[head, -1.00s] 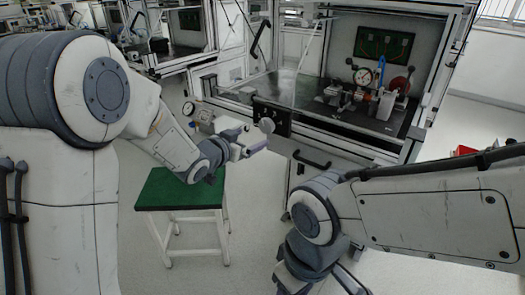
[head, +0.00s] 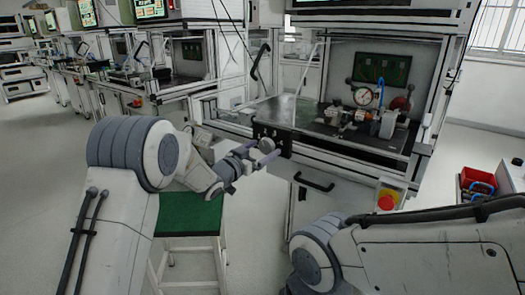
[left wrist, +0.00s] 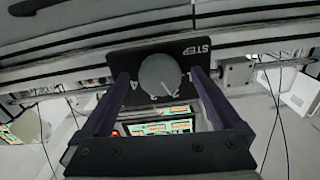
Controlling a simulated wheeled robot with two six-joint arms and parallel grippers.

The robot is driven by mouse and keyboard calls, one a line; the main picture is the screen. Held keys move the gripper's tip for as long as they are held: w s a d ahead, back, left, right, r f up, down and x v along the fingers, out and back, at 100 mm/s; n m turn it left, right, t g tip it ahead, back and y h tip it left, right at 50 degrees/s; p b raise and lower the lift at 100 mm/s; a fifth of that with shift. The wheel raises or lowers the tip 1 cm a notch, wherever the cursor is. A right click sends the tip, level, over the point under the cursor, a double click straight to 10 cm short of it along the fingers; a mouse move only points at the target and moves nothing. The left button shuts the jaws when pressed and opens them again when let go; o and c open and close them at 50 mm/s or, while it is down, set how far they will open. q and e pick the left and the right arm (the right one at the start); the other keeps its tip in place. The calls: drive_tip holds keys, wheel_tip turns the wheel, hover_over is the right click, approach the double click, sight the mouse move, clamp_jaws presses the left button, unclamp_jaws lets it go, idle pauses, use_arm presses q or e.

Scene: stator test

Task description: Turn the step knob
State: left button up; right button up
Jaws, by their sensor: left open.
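The step knob (left wrist: 160,75) is a round grey dial on a black panel (left wrist: 185,46) marked STEP, which appears upside down in the left wrist view. A light mark on the knob points down and to the right, near the numerals. In the head view the black panel (head: 286,142) is at the workbench's front left edge, the knob partly hidden by my gripper. My left gripper (left wrist: 161,73) is open, its two dark fingers on either side of the knob, with a gap showing on each side. It also shows in the head view (head: 264,151). My right gripper is out of view.
The workbench (head: 290,112) holds a test rig with a gauge (head: 363,96). A red emergency button (head: 386,202) is on its front right. A green-topped stool (head: 190,214) stands below my left arm. A red bin (head: 478,178) is at the right.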

use_arm(q)
drive_tip(key=shift+w+d, duration=0.2)
drive_tip(key=shift+w, duration=0.05)
drive_tip(key=c, duration=1.4)
drive_tip(key=m+b, duration=0.3)
drive_tip(key=m, duration=0.1)
drive_tip(key=shift+f, duration=0.15)
drive_tip(key=m+b, duration=0.4)
drive_tip(key=shift+m, duration=0.4)
drive_tip(key=shift+r, duration=0.2)
